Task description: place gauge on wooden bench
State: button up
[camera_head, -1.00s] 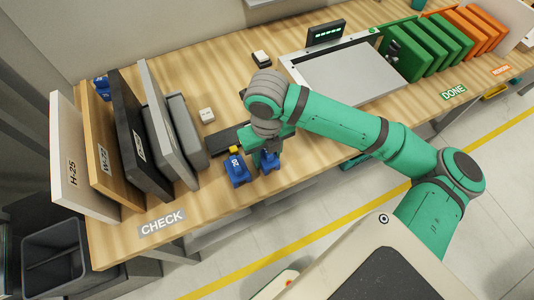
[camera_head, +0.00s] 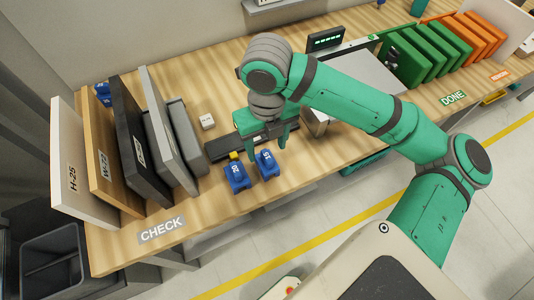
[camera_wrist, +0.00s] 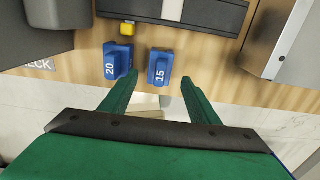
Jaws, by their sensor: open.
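Two blue gauges stand side by side on the wooden bench (camera_head: 210,217). The gauge marked 20 (camera_head: 236,175) is on the left and has a yellow piece at its back. The gauge marked 15 (camera_head: 267,163) is on the right. In the wrist view, gauge 20 (camera_wrist: 118,61) and gauge 15 (camera_wrist: 160,68) both show.
A dark tray (camera_head: 225,147) lies behind the gauges. Upright panels, including a black one (camera_head: 135,143), stand at left by the CHECK label (camera_head: 162,230). A silver-framed unit (camera_head: 350,75) is at right, then green panels (camera_head: 425,55). The bench front is clear.

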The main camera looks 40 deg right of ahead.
jog(key=shift+r, duration=1.75)
